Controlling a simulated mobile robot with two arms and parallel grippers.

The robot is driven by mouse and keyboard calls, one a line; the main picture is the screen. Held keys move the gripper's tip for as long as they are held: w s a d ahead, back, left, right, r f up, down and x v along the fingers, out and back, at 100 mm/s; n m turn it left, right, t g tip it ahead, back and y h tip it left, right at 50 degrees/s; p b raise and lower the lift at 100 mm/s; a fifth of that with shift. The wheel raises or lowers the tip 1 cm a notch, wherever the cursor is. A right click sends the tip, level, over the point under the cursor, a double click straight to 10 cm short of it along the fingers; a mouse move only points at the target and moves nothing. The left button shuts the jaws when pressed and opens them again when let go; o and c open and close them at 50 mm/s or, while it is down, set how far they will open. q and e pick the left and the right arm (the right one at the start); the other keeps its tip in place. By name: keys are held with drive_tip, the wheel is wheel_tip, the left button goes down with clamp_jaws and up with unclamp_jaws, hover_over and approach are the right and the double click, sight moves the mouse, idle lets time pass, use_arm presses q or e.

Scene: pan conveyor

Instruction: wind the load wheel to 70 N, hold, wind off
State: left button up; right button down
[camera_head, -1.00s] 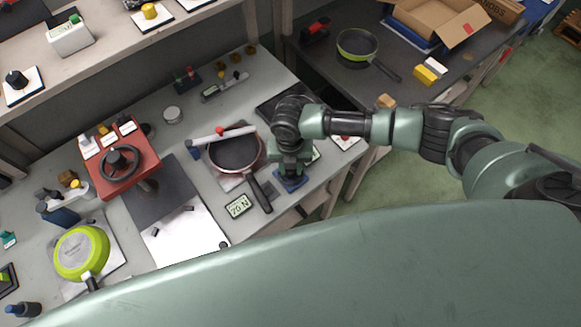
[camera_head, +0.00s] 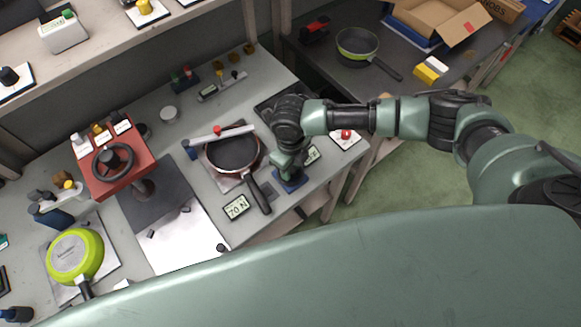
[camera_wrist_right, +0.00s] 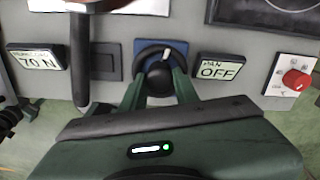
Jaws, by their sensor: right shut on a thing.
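The load wheel is a black knob (camera_wrist_right: 160,76) with a white mark, on a blue plate (camera_wrist_right: 142,46). My right gripper (camera_wrist_right: 158,82) is shut on the knob, one finger on each side. The load display (camera_wrist_right: 38,62) reads 70 N; it also shows in the head view (camera_head: 236,207). A second display (camera_wrist_right: 216,70) reads OFF. A dark pan (camera_head: 232,150) sits on the bench under a light bar (camera_head: 218,133). My left gripper is not in view.
The pan's handle (camera_head: 259,197) points toward the bench's front edge, left of my right gripper. A red dial (camera_wrist_right: 294,80) on a white plate is to the right. A red wheel stand (camera_head: 117,170) and an upturned green pan (camera_head: 75,255) stand at left.

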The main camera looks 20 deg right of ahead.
drive_tip(key=shift+w+r+n, duration=0.1)
drive_tip(key=shift+w+n, duration=0.05)
drive_tip(key=shift+n, duration=0.55)
drive_tip(key=c, duration=1.1)
unclamp_jaws()
drive_tip(key=shift+o, duration=0.2)
wheel_tip(320, 180, up, 6)
drive_tip(key=shift+r+b, duration=0.2)
drive_tip(key=shift+b, duration=0.9)
drive_tip(key=shift+r, duration=0.7)
